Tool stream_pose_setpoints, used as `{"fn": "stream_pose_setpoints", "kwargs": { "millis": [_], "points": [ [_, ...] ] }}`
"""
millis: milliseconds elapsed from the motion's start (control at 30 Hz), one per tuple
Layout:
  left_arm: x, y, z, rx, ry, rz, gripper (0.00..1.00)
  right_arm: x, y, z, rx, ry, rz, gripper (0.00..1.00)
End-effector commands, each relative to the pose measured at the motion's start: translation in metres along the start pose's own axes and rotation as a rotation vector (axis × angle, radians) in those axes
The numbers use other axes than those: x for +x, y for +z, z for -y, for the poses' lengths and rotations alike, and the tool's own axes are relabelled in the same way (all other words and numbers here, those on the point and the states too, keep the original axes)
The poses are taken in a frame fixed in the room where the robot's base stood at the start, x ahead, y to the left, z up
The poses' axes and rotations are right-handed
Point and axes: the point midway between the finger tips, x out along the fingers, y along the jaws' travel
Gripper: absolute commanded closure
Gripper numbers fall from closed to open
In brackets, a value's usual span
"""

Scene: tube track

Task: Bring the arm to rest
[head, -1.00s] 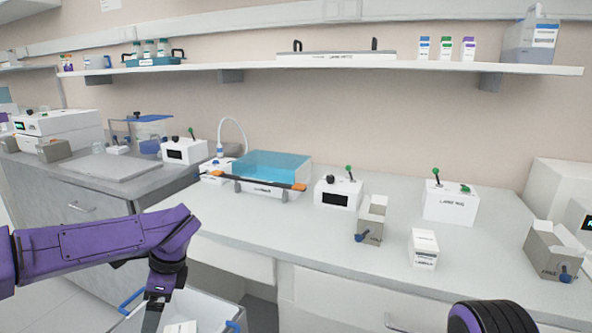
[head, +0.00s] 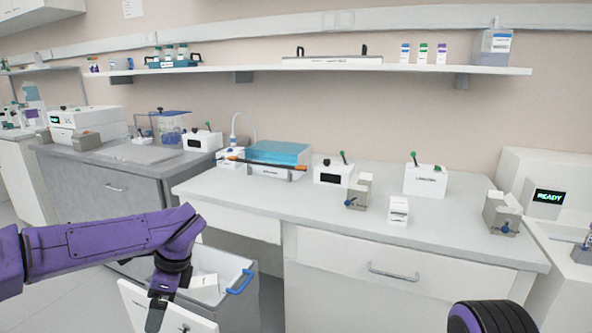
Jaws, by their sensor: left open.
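My left arm, purple, comes in from the left in the head view and bends down at the wrist. My left gripper (head: 157,312) points down at the lower left, in front of a bin (head: 250,299) with blue handles. It stands open, and I see nothing held in it. The tips are near the bottom edge of the picture. Of my right arm only a dark round part with purple rings shows at the lower right. My right gripper is out of view.
The white bench (head: 235,198) holds a blue-lidded tank (head: 280,153), a box with a dark display (head: 332,173), a white carton (head: 398,210) and grey holders (head: 502,213). A device reading READY (head: 549,198) stands at the right. A drawer front (head: 340,278) lies below the bench.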

Motion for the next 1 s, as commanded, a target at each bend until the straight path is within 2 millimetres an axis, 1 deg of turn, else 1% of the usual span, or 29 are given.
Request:
{"fn": "stream_pose_setpoints", "kwargs": {
  "millis": [167,267,367,467,567,667,733,767,800,867,900,967,1000],
  "points": [
    [0.001,0.002,0.009,0.164,-0.054,0.015,0.08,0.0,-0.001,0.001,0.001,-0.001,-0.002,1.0],
    [0.002,0.004,0.017,0.294,-0.104,0.047,0.08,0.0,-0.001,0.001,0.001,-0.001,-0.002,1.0],
    [0.007,0.005,0.025,0.468,-0.162,0.111,0.08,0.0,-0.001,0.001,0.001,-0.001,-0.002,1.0],
    [0.018,0.005,0.033,0.722,-0.222,0.233,0.08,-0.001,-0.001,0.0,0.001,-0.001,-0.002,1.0],
    [0.032,0.0,0.039,1.043,-0.258,0.402,0.08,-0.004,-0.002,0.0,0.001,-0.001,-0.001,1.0],
    [0.056,-0.014,0.037,1.482,-0.245,0.627,0.08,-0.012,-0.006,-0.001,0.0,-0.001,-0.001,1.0],
    [0.084,-0.033,0.022,1.923,-0.186,0.833,0.08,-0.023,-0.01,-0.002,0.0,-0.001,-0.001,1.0],
    [0.099,-0.042,0.009,2.151,-0.144,0.929,0.08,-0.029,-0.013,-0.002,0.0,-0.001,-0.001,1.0],
    [0.121,-0.054,-0.013,2.451,-0.082,1.044,0.08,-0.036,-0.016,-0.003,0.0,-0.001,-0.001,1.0],
    [0.152,-0.068,-0.054,2.851,0.0,1.174,0.08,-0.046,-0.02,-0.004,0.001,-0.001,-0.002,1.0],
    [0.171,-0.072,-0.084,-2.746,-0.041,-1.097,0.08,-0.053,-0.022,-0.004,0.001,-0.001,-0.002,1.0],
    [0.195,-0.072,-0.133,-2.472,-0.066,-0.93,0.08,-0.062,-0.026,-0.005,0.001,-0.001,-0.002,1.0],
    [0.207,-0.067,-0.165,-2.325,-0.067,-0.832,0.08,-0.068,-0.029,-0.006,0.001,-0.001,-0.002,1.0]
  ]
}}
